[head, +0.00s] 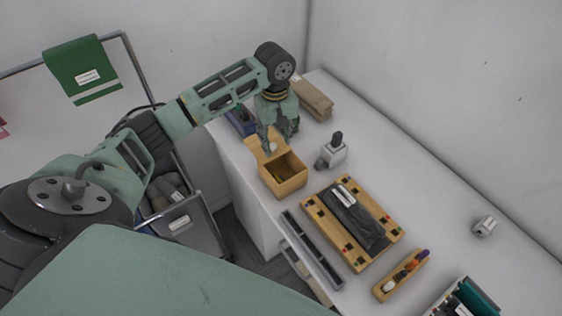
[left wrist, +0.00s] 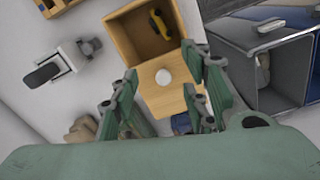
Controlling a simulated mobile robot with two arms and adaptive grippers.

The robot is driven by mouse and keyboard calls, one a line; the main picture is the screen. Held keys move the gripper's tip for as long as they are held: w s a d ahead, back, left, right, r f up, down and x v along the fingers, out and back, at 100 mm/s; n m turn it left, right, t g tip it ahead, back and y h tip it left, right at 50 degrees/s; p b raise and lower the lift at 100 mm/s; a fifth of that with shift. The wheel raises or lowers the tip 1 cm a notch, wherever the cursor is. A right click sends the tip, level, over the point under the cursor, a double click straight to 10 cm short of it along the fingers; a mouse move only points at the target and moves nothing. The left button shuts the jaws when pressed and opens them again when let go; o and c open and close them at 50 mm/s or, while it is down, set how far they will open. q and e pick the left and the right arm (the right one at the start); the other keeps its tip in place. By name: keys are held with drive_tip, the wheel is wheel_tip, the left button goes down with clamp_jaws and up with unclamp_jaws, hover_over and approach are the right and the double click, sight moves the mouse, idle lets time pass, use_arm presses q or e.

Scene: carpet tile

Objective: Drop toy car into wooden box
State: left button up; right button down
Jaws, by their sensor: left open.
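The wooden box (head: 284,185) stands on the white counter with its top open. In the left wrist view the open box (left wrist: 128,36) shows a yellow and dark toy car (left wrist: 160,24) lying inside, near one wall. A wooden lid (left wrist: 153,88) with a round white knob (left wrist: 163,76) lies folded out beside the opening. My left gripper (head: 279,140) points down over the lid, beside the opening. My right gripper is not in view.
A grey-white dispenser (head: 331,153) stands right of the box. A wooden board with a dark cloth (head: 353,222), a dark long tray (head: 311,250) and a rack of coloured pieces (head: 401,276) lie nearer. A brown package (head: 312,98) lies behind. The counter's right side is mostly clear.

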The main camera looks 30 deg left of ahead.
use_arm(q)
wheel_tip(320, 180, up, 11)
drive_tip(key=shift+r, duration=0.2)
idle(0.3)
